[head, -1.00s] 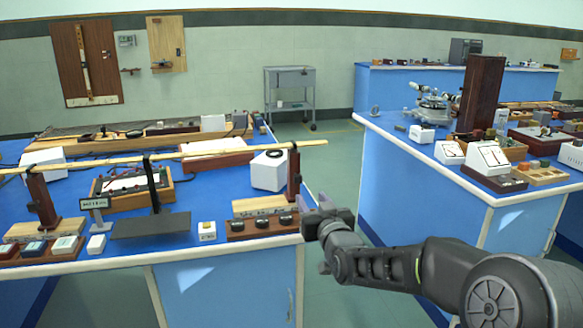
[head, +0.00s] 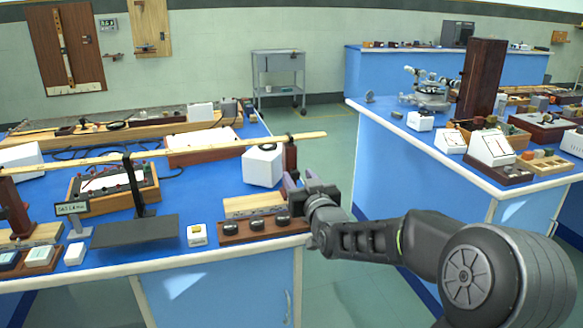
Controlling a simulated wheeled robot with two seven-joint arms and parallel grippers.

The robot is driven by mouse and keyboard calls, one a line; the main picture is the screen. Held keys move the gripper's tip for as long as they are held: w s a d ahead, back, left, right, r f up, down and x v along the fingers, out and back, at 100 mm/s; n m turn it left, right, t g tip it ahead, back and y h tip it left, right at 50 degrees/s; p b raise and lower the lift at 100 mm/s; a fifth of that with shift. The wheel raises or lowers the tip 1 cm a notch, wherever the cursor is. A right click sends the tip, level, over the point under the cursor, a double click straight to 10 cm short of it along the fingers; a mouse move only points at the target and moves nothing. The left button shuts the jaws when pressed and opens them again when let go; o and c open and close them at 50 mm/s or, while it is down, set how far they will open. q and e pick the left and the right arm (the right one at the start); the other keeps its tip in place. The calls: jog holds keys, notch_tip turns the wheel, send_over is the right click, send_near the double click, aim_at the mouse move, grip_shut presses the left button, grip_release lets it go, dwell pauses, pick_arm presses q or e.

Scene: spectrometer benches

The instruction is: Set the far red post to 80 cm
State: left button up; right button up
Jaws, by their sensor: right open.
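A long yellow metre stick (head: 215,146) lies across supports along the near left bench. A dark red post (head: 291,153) stands near the stick's right end. Its lower part is hidden by my right gripper (head: 297,184). That gripper is open, with its fingers at the lower part of the post; whether they touch it I cannot tell. Another dark red post (head: 14,207) stands under the stick at the left edge of the view. A black support (head: 130,180) stands between the posts. The stick's scale is too small to read. My left gripper is not in view.
A wooden rack with round black weights (head: 230,239) stands at the bench's front edge, close left of my gripper. A white block (head: 262,166) stands behind the stick. A floor gap separates this bench from the right bench (head: 415,165).

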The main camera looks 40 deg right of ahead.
aim_at(294, 170)
jog(key=x, duration=0.6)
jog(key=shift+w+d, duration=0.15)
jog(key=shift+w, duration=0.15)
jog(key=shift+c, duration=0.5)
grip_shut()
dwell(0.6)
